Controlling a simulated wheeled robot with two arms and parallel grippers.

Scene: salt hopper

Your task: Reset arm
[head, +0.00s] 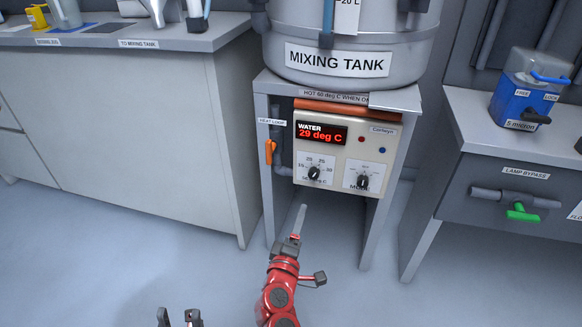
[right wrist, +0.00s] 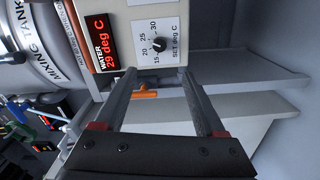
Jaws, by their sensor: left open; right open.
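My right arm, red, reaches up from the bottom middle of the head view. Its gripper (head: 299,212) is seen edge-on below the heater control box (head: 345,150), apart from it. In the right wrist view the right gripper (right wrist: 160,80) has its two fingers spread with nothing between them. Beyond them show the box's set dial (right wrist: 158,44) and the orange valve handle (right wrist: 146,94). My left gripper (head: 179,317) shows only as two dark fingertips at the bottom edge of the head view. They are apart and empty; the rest is out of frame.
The mixing tank (head: 352,45) stands on a grey stand (head: 260,180) holding the box, whose display reads 29 deg C. A counter (head: 120,120) is at left. At right, a bench (head: 530,135) carries a blue canister (head: 522,98); a green valve (head: 521,212) is below. Floor in front is clear.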

